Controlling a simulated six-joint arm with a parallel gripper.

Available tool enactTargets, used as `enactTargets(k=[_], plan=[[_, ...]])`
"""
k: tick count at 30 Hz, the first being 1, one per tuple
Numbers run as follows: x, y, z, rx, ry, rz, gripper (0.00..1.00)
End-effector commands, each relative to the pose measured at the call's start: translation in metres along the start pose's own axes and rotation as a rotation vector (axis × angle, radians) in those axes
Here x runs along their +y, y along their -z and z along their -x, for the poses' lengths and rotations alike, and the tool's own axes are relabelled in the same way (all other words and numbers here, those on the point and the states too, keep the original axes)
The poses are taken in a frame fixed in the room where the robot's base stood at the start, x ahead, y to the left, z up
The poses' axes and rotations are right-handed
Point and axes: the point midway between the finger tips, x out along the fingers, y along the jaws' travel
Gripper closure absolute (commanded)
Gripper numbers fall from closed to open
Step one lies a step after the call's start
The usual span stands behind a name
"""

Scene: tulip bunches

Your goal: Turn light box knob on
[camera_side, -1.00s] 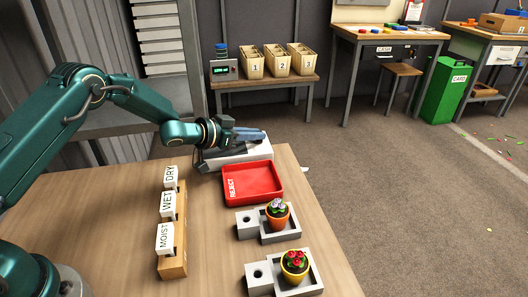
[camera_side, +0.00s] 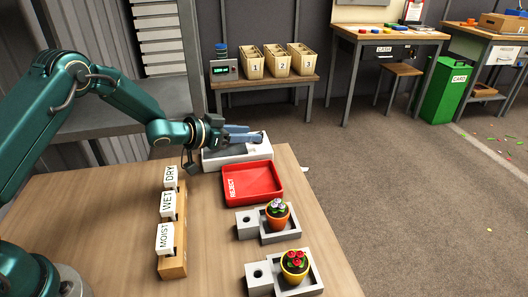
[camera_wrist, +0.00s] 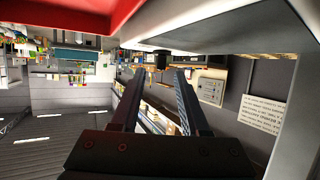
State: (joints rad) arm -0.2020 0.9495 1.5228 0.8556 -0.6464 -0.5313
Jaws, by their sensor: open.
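A pale grey box (camera_side: 236,155), which looks like the light box, sits at the back edge of the wooden table. My gripper (camera_side: 258,136) is over its far side in the side view, with blue-grey fingers pointing right. In the wrist view the two fingers of my gripper (camera_wrist: 160,72) are apart with nothing between them. A pale surface, likely the box (camera_wrist: 215,28), fills the top of that view. A small dark part (camera_wrist: 160,46) shows beyond the fingertips; I cannot tell if it is the knob. No knob is clear in the side view.
A red REJECT tray (camera_side: 252,183) lies just in front of the box. Two potted flowers (camera_side: 278,214) (camera_side: 294,264) stand in grey holders at the right. A wooden rack (camera_side: 175,235) holds MOIST, WET and DRY cards. Bare table lies between rack and holders.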

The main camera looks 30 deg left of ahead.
Motion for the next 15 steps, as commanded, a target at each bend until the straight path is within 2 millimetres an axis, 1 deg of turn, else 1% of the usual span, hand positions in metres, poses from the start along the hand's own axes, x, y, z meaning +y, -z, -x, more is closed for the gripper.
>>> enactTargets(k=[1,3,7,9,15], plan=[[0.0,0.005,0.006,0.004,0.002,-0.001,0.55],[0.0,0.021,0.011,0.008,0.0,-0.006,0.55],[0.001,0.042,0.019,0.008,-0.001,-0.006,0.55],[0.001,0.051,0.023,0.006,-0.001,-0.006,0.55],[0.001,0.063,0.029,0.002,-0.001,-0.002,0.55]])
